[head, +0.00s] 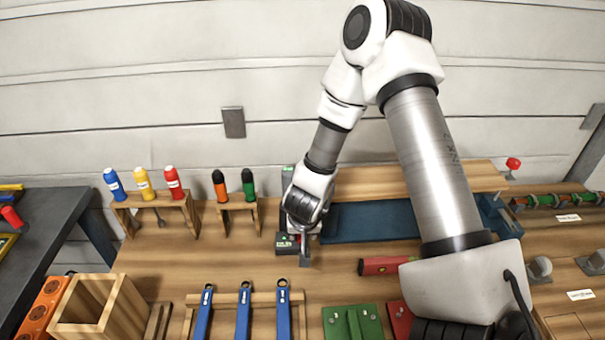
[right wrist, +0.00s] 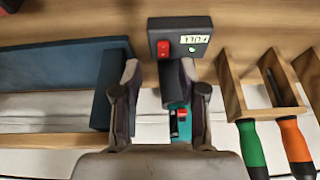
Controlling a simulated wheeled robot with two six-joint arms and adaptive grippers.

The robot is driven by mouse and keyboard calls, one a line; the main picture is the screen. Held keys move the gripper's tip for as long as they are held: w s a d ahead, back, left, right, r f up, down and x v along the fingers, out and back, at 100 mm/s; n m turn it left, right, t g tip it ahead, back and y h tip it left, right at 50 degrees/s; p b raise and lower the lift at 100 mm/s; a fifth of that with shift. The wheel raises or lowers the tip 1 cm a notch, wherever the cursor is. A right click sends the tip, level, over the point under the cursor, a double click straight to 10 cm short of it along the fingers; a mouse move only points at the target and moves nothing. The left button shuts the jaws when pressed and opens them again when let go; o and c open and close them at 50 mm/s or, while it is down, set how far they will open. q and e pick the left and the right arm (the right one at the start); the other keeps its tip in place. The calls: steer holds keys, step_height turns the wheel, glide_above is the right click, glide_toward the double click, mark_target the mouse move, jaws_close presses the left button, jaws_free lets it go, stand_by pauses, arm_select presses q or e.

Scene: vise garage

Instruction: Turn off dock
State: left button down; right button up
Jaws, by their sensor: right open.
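The dock (right wrist: 178,36) is a dark grey box with a red rocker switch (right wrist: 164,48) and a small pale label reading FULL. In the head view the dock (head: 287,244) sits on the bench, partly hidden by my right gripper (head: 303,238). A grey and teal tool (right wrist: 177,95) with a small red part stands at the dock. In the right wrist view my right gripper (right wrist: 161,80) is open, its fingers on either side of the tool's area with its tips just short of the dock's switch face. Contact with the tool cannot be told. My left gripper is not seen.
Blue wrenches (head: 244,308) lie in front, and a red tool (head: 385,266) lies front right.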

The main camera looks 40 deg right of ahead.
mark_target(300, 240)
steer(key=x, duration=0.5)
steer(key=shift+w+a, duration=0.25)
steer(key=shift+d+f, duration=0.1)
steer(key=shift+f, duration=0.15)
steer(key=shift+s+d, duration=0.1)
jaws_close()
steer(key=r+p, duration=0.1)
steer(key=p, duration=0.4)
steer(key=shift+r+g, duration=0.3)
steer(key=shift+g, duration=0.1)
steer(key=p, duration=0.3)
steer(key=g+y+p, duration=0.1)
steer(key=p, duration=0.3)
steer(key=shift+w+d+f+p, duration=0.2)
steer(key=shift+w+p, duration=0.1)
steer(key=shift+w, duration=0.1)
steer(key=shift+f, duration=0.15)
steer(key=shift+f+y, duration=0.2)
steer(key=shift+y, duration=0.1)
